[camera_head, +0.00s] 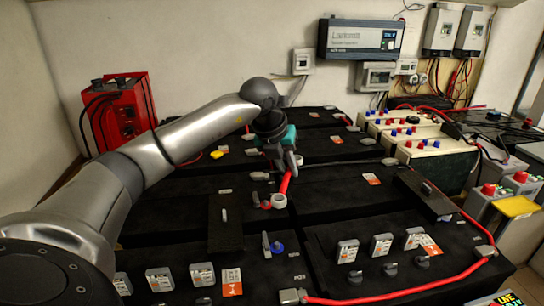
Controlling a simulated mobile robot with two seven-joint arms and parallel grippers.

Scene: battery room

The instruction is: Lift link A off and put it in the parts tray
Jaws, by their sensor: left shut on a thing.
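My left arm reaches in from the left over the black battery tops. My left gripper (288,163) is shut on a short red link (286,183), near its upper end. The link slants down to a pale ring-shaped end (279,201), beside a small red terminal (266,205). I cannot tell whether that ring touches the battery top or hangs just above it. No lettering shows to confirm that this is link A. I cannot make out a parts tray for certain. My right gripper is not in view.
A long red cable (395,295) runs along the front right of the batteries. A blue terminal (278,247) stands in front of the gripper. A red charger box (119,112) is at the back left. Pale batteries (436,152) with red and blue caps stand at the right.

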